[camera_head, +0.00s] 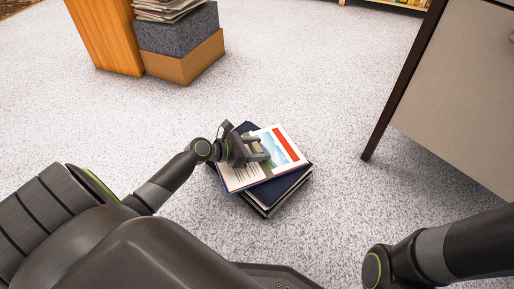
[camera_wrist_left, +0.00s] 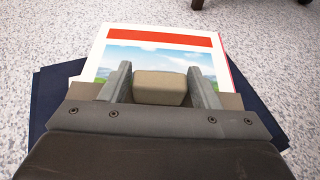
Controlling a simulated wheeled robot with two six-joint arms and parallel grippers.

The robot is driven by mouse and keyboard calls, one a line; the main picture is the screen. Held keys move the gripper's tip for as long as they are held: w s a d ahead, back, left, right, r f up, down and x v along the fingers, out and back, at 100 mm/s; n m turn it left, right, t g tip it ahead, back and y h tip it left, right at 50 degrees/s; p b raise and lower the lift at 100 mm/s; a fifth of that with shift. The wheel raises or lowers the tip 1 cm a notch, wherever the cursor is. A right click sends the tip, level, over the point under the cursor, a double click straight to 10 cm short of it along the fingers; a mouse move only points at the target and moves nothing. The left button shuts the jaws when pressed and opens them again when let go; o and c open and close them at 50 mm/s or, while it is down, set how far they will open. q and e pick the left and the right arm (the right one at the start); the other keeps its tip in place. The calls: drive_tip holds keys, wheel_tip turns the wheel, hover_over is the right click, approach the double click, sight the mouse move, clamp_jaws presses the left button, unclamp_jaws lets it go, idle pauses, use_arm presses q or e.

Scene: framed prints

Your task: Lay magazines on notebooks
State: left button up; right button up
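A white magazine (camera_head: 276,146) with a red band and a landscape picture lies face up on a stack of dark blue notebooks (camera_head: 284,188) on the floor. It is turned at an angle to the notebooks. In the left wrist view the magazine (camera_wrist_left: 158,41) fills the middle, with the dark blue cover (camera_wrist_left: 45,98) under it. My left gripper (camera_head: 264,150) is over the magazine with its fingers (camera_wrist_left: 161,82) apart. A beige block shows between them; I cannot tell whether it is part of the gripper. Contact with the magazine is unclear. My right gripper is out of view.
A grey box (camera_head: 178,32) on a brown box (camera_head: 190,66) stands at the upper left, with papers (camera_head: 165,8) on top. An orange wooden piece (camera_head: 105,35) is beside it. A grey cabinet or desk (camera_head: 455,95) with a dark leg is at right. The speckled floor between is clear.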

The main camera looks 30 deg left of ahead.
use_arm(q)
drive_tip(key=shift+o, duration=1.1)
